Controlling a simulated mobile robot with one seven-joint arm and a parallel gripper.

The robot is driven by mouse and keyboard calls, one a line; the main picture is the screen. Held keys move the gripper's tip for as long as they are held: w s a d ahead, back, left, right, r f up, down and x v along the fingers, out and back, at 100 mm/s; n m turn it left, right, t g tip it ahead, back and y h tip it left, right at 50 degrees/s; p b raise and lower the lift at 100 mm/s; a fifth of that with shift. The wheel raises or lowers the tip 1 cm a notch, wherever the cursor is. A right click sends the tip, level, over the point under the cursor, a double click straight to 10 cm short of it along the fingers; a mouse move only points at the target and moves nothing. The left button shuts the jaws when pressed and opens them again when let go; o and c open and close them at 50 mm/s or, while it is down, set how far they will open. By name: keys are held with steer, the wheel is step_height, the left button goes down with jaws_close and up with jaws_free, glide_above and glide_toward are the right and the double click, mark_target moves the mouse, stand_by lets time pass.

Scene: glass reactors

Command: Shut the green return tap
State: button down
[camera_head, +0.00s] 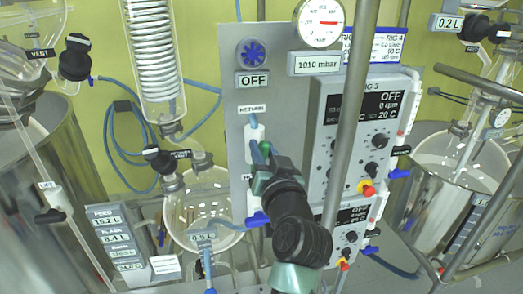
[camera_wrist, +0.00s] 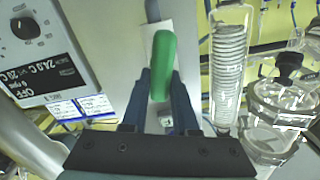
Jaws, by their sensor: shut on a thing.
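The green return tap's handle (camera_wrist: 162,62) stands upright in the middle of the wrist view, roughly in line with the pipe above it. My gripper (camera_wrist: 163,85) has its two dark fingers close on either side of the handle's lower part and is shut on it. In the head view the white tap body (camera_head: 254,131) is below the RETURN label (camera_head: 252,109) on the grey panel. There my gripper (camera_head: 261,153) reaches up to it from below, and my wrist hides most of the handle.
The control box (camera_head: 359,130) with red and yellow knobs is right of my arm. A vertical metal post (camera_head: 349,120) stands in front of it. Left are a glass coil condenser (camera_head: 155,50) and a round flask (camera_head: 203,205). A blue-handled valve (camera_head: 257,219) sits below.

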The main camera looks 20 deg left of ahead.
steer(key=m, duration=0.3)
steer(key=shift+w+d+f+m, duration=0.15)
steer(key=shift+w+d+m, duration=0.1)
steer(key=shift+m, duration=0.15)
steer(key=m, duration=0.3)
steer(key=shift+d+f+m+p, duration=0.15)
steer(key=shift+f+m+p, duration=0.05)
steer(key=shift+m+p, duration=0.15)
steer(key=shift+w+d+f+m+p, duration=0.15)
steer(key=shift+m+p, duration=0.25)
steer(key=shift+m, duration=0.8)
steer(key=shift+s+a+f+m+p, duration=0.1)
steer(key=shift+f+m+p, duration=0.2)
steer(key=shift+m, duration=0.85)
steer(key=shift+w+d+f+m+p, duration=0.15)
steer(key=shift+m+p, duration=0.3)
steer(key=shift+m, duration=0.75)
steer(key=c, duration=0.7)
jaws_free()
steer(key=shift+s, duration=0.15)
